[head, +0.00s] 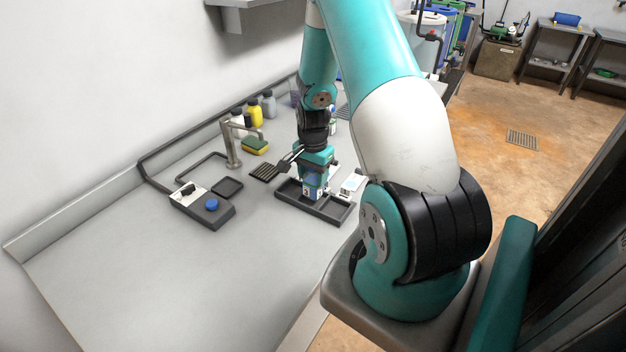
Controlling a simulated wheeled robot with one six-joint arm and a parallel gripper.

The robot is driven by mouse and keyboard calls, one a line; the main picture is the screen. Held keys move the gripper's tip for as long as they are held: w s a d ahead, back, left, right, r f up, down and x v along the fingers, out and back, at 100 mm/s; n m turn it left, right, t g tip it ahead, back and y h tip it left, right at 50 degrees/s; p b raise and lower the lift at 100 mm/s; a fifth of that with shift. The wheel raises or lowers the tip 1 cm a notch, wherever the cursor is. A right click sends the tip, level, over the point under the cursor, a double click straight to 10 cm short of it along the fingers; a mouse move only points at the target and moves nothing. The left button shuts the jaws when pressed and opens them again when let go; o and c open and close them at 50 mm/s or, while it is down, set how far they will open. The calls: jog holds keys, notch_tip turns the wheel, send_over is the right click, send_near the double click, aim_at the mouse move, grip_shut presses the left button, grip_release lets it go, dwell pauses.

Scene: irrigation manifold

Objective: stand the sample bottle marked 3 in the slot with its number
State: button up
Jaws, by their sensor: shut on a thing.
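My gripper (313,184) points down over a dark slotted tray (329,211) on the grey counter. It is shut on a small sample bottle (309,193), which looks blue with a white marked label. The bottle is upright, at or just above the tray's back left part; I cannot tell whether it touches the tray floor. The number on the label is too small to read surely. The tray's front right part shows empty. The slot numbers are not readable, and my arm and gripper hide part of the tray's back.
A white card-like item (352,183) lies right of the gripper. Behind stand a black rack (264,172), a sponge (255,146), a tap (231,147) and bottles (255,114). A device with a blue knob (211,204) sits left. The front left counter is clear.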

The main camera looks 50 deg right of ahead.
aim_at(313, 182)
jog(key=shift+f, duration=1.35)
jog(key=shift+f, duration=0.1)
jog(key=shift+f, duration=0.15)
jog(key=o, duration=1)
notch_tip(313, 182, up, 13)
jog(key=b, duration=0.2)
jog(key=shift+f+b, duration=0.2)
jog(key=shift+b, duration=0.1)
jog(key=w+a+r+n+t+y, duration=0.1)
jog(key=a+r+n, duration=0.35)
jog(key=a, duration=0.55)
jog(key=a+r+n+y, duration=0.1)
jog(key=a+r+n, duration=0.35)
jog(key=a, duration=0.55)
jog(key=s+a+r+n, duration=0.2)
jog(key=s+a+n, duration=0.3)
jog(key=a, duration=0.1)
jog(key=s+a+r+n+y, duration=0.1)
jog(key=s+a+r+n, duration=0.1)
jog(key=s+a+n, duration=0.3)
jog(key=s+a+r+n+g+y, duration=0.1)
jog(key=s+a+r+n, duration=0.1)
jog(key=s+a+n, duration=0.3)
jog(key=shift+s+a+r, duration=0.2)
jog(key=shift+s+a, duration=0.1)
jog(key=shift+a, duration=0.35)
jog(key=shift+s+a+r, duration=0.15)
jog(key=shift+s+a, duration=0.15)
jog(key=shift+a, duration=0.3)
